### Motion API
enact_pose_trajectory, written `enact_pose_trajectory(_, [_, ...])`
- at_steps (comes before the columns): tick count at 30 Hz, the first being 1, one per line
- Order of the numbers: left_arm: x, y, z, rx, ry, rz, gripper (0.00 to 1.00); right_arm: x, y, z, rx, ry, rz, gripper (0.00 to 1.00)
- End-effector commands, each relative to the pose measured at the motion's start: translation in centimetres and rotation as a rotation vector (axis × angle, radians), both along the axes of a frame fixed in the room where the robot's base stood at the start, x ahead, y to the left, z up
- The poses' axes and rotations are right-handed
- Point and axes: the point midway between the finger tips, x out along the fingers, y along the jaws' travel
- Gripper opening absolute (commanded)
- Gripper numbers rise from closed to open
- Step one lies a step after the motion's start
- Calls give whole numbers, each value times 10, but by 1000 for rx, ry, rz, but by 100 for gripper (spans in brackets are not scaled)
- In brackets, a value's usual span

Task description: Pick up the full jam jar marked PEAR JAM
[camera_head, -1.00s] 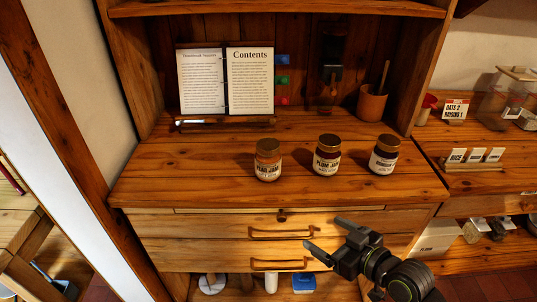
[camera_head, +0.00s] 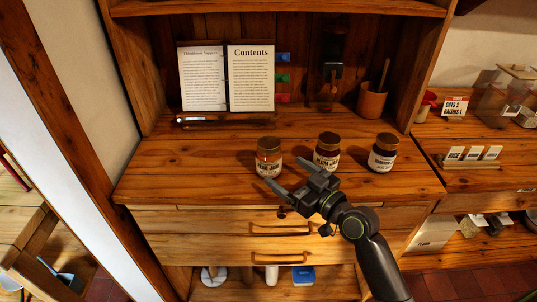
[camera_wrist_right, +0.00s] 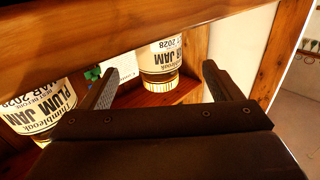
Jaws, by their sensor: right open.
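The jar marked PEAR JAM (camera_head: 268,158) stands upright on the wooden counter, leftmost of three jars, with a gold-brown lid and white label. The jar marked PLUM JAM (camera_head: 327,152) stands to its right, and a third dark jar (camera_head: 383,153) further right. My right gripper (camera_head: 286,175) is open and empty, its fingers just in front of and to the right of the pear jar, not around it. In the right wrist view, a jar (camera_wrist_right: 160,62) shows between the fingers, its top word cut off; the plum jar is at the left. My left gripper is not in view.
An open book (camera_head: 227,78) stands at the back of the counter (camera_head: 190,160), with a wooden pot (camera_head: 371,101) at the back right. Drawers with handles (camera_head: 280,228) are below the front edge. The counter left of the pear jar is clear.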

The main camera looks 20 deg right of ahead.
Motion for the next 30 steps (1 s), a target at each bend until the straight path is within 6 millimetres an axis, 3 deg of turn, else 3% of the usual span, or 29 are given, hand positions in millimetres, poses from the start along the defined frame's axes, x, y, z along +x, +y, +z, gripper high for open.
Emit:
enact_pose_trajectory(8, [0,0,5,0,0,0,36,18,8,0,0,1,0,85])
enact_pose_trajectory(18, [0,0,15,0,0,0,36,56,24,-3,1,0,0,85])
enact_pose_trajectory(27, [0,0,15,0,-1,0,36,59,25,-5,0,1,0,85])
enact_pose_trajectory(30, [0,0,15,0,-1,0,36,59,25,-5,0,1,0,72])
